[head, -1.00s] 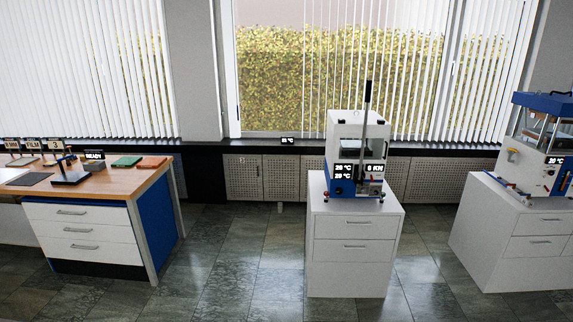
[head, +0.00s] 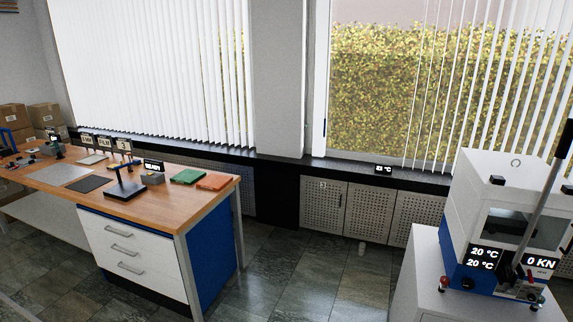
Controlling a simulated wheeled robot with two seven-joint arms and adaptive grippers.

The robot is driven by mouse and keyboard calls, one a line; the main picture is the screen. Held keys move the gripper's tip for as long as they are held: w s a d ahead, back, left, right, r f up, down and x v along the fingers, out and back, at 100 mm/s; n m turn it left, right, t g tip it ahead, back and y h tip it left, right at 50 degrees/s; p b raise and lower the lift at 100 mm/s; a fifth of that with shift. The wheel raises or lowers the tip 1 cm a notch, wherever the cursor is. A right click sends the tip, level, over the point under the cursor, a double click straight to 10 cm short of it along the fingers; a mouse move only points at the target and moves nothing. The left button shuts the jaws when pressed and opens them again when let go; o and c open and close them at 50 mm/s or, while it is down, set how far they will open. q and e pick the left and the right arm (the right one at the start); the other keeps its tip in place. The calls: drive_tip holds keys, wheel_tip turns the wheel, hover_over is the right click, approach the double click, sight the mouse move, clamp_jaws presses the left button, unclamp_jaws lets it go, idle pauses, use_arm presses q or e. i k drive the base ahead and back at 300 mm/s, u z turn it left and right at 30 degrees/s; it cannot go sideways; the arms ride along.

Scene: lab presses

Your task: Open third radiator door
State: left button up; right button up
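The radiator doors are pale perforated panels under the dark window sill in the head view. One door (head: 322,207) stands just right of the dark wall section, a second door (head: 368,212) is beside it, and another door (head: 413,214) is further right, partly hidden by the press. More perforated panelling (head: 205,174) shows behind the desk, mostly covered. The visible doors look shut. Which door counts as the third, I cannot tell. Neither of my grippers is in view.
A wooden desk (head: 160,205) with a white drawer unit (head: 133,255) stands at left. A press (head: 500,230) on a white cabinet (head: 425,275) stands at right. Tiled floor (head: 300,270) between them is clear up to the doors. A small display (head: 383,169) sits on the sill (head: 345,170).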

sight(322, 207)
drive_tip(key=u, duration=0.15)
drive_tip(key=i, duration=2.2)
drive_tip(key=z, duration=0.2)
drive_tip(key=i, duration=2.1)
drive_tip(key=z, duration=0.55)
drive_tip(key=i, duration=1.2)
drive_tip(key=z, duration=0.2)
